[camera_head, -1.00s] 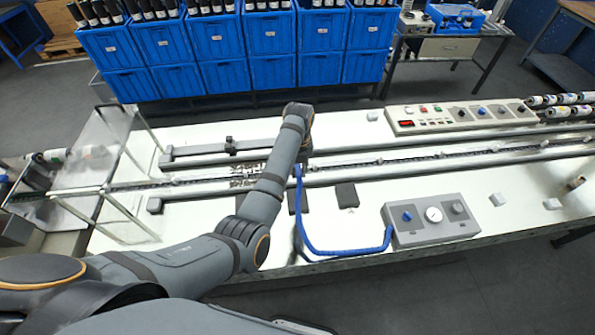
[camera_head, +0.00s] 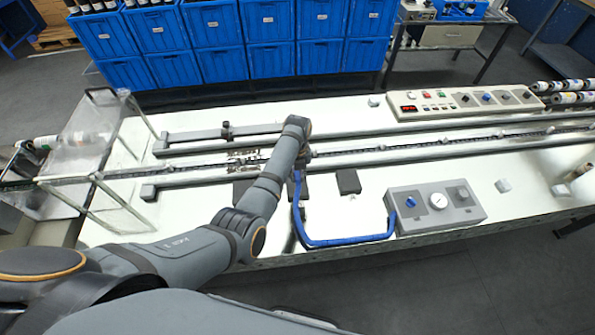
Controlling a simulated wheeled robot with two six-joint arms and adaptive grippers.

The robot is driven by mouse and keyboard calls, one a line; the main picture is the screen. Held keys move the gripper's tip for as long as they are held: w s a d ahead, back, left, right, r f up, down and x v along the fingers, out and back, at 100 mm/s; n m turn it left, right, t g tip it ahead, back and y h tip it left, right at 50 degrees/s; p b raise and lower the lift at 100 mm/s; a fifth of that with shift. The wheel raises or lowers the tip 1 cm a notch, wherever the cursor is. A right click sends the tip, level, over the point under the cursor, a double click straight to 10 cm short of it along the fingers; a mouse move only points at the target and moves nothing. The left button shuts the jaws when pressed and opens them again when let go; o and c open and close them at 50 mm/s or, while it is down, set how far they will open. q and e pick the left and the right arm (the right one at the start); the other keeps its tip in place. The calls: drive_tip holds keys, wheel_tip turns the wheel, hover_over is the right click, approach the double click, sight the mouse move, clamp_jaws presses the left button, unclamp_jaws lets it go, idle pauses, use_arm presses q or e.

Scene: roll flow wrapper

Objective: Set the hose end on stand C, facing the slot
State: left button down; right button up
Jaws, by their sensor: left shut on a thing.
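The blue hose (camera_head: 345,241) runs from the grey gauge box (camera_head: 437,207) along the bench's front edge and bends up to my left gripper (camera_head: 302,160). My left gripper is shut on the hose near its end, just on the near side of the front rail. The hose end itself is mostly hidden by the gripper and wrist. Dark flat stands lie in a row in front of the rail: one at left (camera_head: 241,190), one partly behind the hose (camera_head: 302,189) and one at right (camera_head: 347,181). Their letters and the slot cannot be made out. My right gripper is out of view.
Long metal rails (camera_head: 400,154) run across the white bench. A control panel (camera_head: 465,101) stands behind them at right, and a clear guard (camera_head: 95,135) at left. Small grey blocks (camera_head: 503,185) lie at right. Blue crates (camera_head: 270,55) stand beyond the bench.

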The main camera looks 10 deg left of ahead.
use_arm(q)
drive_tip(key=shift+f, duration=0.65)
drive_tip(key=shift+s+a+r, duration=0.1)
drive_tip(key=shift+a+r, duration=0.05)
drive_tip(key=shift+a, duration=0.05)
drive_tip(key=s+a+p, duration=0.1)
drive_tip(key=s+a, duration=0.1)
drive_tip(key=a, duration=0.4)
drive_tip(key=s+a+p, duration=0.2)
drive_tip(key=a, duration=0.4)
drive_tip(key=s+a+p, duration=0.2)
drive_tip(key=s+a, duration=0.1)
drive_tip(key=a, duration=0.3)
drive_tip(key=shift+a, duration=0.15)
drive_tip(key=shift+f, duration=0.2)
